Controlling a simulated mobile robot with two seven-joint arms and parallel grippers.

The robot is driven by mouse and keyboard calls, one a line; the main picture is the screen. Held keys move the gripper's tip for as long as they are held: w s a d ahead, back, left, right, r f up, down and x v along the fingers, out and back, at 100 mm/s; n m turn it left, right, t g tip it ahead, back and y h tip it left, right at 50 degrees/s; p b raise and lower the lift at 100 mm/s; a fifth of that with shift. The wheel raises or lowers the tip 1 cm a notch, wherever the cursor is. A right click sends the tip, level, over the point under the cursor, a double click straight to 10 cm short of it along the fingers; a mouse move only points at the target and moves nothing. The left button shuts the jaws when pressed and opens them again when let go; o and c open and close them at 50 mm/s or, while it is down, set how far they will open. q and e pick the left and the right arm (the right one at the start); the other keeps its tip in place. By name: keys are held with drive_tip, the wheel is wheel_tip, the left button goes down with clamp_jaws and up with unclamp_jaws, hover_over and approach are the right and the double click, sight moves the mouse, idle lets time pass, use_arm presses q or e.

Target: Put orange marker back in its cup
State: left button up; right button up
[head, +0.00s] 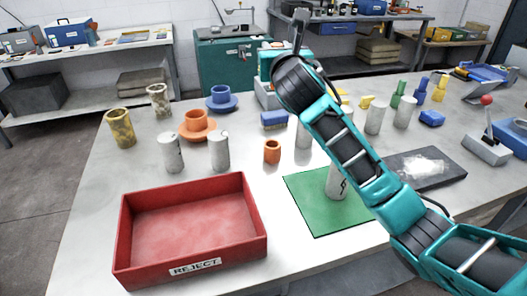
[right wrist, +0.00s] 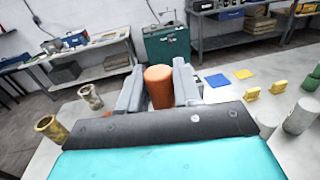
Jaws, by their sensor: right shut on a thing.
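In the right wrist view my right gripper (right wrist: 159,72) is shut on an orange cylinder, the orange marker (right wrist: 159,90), which stands between the two grey fingers. In the head view my right arm reaches up and back over the table; the fingers and marker cannot be made out clearly there. A small orange cup (head: 272,152) stands upright mid-table, left of the green mat. A larger orange cup (head: 196,121) stands on an orange saucer farther left. I cannot tell which is the marker's cup. My left gripper is not in view.
A red REJECT tray (head: 190,233) fills the front left. A green mat (head: 318,212) bears a grey cylinder partly behind my arm. Grey cylinders (head: 219,150), a blue cup on a saucer (head: 220,99) and a yellow cup (head: 121,128) stand around. A dark pad (head: 440,165) lies right.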

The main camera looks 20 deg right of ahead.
drive_tip(key=shift+w+a, duration=0.1)
drive_tip(key=shift+w, duration=0.05)
drive_tip(key=shift+f, duration=0.35)
wheel_tip(320, 180, down, 19)
drive_tip(key=b, duration=0.5)
drive_tip(key=shift+a+f, duration=0.1)
drive_tip(key=shift+f, duration=0.05)
